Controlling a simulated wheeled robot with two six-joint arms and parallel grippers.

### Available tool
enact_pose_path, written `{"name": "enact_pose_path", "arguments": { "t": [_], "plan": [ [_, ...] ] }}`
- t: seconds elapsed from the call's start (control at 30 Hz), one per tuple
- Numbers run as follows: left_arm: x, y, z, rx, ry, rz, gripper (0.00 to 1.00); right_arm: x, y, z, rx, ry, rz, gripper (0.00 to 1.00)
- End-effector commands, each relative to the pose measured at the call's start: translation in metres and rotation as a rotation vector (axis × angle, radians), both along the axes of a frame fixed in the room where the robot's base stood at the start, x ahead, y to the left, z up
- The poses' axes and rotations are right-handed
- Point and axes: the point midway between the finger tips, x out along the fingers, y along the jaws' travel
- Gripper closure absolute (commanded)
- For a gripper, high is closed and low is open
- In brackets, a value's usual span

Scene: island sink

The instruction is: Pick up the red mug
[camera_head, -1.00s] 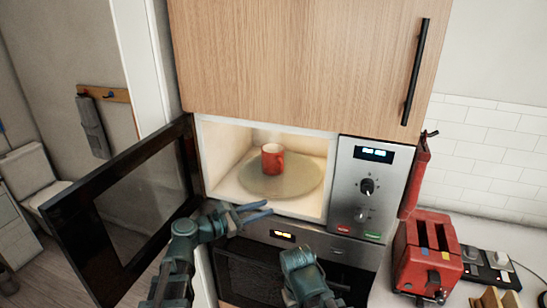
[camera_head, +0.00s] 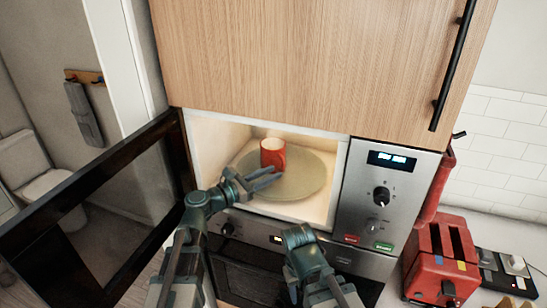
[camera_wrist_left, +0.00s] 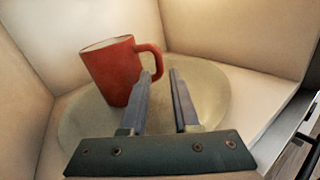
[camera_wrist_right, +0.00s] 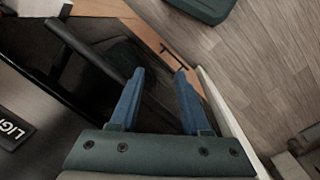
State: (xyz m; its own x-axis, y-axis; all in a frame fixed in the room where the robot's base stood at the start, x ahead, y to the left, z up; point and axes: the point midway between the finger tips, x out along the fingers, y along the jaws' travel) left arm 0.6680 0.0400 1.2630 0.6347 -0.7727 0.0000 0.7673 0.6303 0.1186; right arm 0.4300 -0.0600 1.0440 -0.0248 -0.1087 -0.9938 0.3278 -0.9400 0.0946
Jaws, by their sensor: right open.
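The red mug (camera_head: 273,153) stands upright on the round glass turntable (camera_head: 312,180) inside the open microwave. In the left wrist view, the mug (camera_wrist_left: 112,72) has its handle (camera_wrist_left: 155,55) on the right, toward my fingers. My left gripper (camera_head: 277,177) reaches into the opening just in front of the mug. My right gripper (camera_wrist_right: 160,72) is open and empty, low in front of the oven.
The microwave door (camera_head: 95,190) hangs open at the left. The control panel (camera_head: 380,200) is right of the opening. A wooden cupboard (camera_head: 300,60) is above and an oven (camera_head: 250,285) below. A red toaster (camera_head: 440,260) stands on the right counter.

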Motion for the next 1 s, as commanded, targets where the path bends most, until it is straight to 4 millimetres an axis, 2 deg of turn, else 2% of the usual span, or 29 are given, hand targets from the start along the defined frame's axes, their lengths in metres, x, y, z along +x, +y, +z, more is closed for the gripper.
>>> {"name": "enact_pose_path", "arguments": {
  "t": [0.13, 0.57, 0.83, 1.0],
  "plan": [
    [0.015, -0.017, 0.0, 0.001, -0.001, -0.002, 0.71, 0.0, 0.0, 0.0, 0.0, 0.0, 0.0, 0.53],
    [0.025, -0.03, 0.0, 0.001, -0.001, -0.001, 0.71, 0.0, 0.0, 0.0, 0.0, 0.0, 0.0, 0.53],
    [0.05, -0.058, 0.0, 0.001, -0.001, -0.002, 0.71, 0.0, 0.0, 0.001, 0.0, 0.0, 0.0, 0.53],
    [0.054, -0.065, 0.0, 0.001, -0.001, 0.001, 0.71, 0.0, 0.0, 0.001, 0.0, 0.0, 0.0, 0.53]
  ]
}}
